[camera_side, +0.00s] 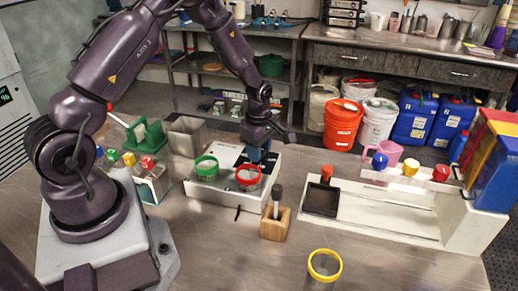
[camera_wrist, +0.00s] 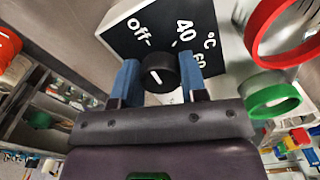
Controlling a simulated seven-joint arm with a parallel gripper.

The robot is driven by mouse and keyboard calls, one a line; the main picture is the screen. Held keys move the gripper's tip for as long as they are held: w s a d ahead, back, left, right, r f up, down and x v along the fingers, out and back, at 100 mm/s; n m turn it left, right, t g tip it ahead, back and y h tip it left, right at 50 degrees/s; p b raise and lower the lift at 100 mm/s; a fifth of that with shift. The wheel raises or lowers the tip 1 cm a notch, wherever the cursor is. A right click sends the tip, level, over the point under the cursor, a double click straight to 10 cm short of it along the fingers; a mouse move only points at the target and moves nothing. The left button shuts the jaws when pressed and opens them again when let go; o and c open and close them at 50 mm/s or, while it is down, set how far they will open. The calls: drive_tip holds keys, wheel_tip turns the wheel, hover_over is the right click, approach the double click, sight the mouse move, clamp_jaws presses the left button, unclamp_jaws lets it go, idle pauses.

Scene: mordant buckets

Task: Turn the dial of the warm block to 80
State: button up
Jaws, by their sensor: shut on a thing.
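The warm block (camera_side: 205,192) is a low white box on the bench, with a green-ringed well and a red-ringed well on its top. Its black dial plate (camera_wrist: 125,32) shows "off", "40", "60" and "°C" in the wrist view; no 80 is visible there. The round black dial (camera_wrist: 161,72) has a white pointer line that slants toward the "off" side. My gripper (camera_wrist: 160,82) has its blue fingers on either side of the dial, shut on it. In the side view my gripper (camera_side: 262,152) reaches down at the block's back, and the dial is hidden.
A wooden holder (camera_side: 275,225) with a dark-handled tool stands in front of the block. A yellow ring-topped cup (camera_side: 325,265) is at the front. A white tray unit (camera_side: 385,212) with coloured knobs is to the right. A metal container (camera_side: 188,136) stands behind left.

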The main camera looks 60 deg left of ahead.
drive_tip(key=m, duration=1.4)
drive_tip(key=shift+s, duration=0.1)
drive_tip(key=m, duration=0.4)
drive_tip(key=shift+m, duration=0.3)
drive_tip(key=m, duration=0.4)
drive_tip(key=shift+a, duration=0.1)
drive_tip(key=m, duration=0.4)
drive_tip(key=shift+s, duration=0.1)
drive_tip(key=m, duration=0.4)
drive_tip(key=shift+a+m, duration=0.1)
drive_tip(key=shift+m, duration=2.1)
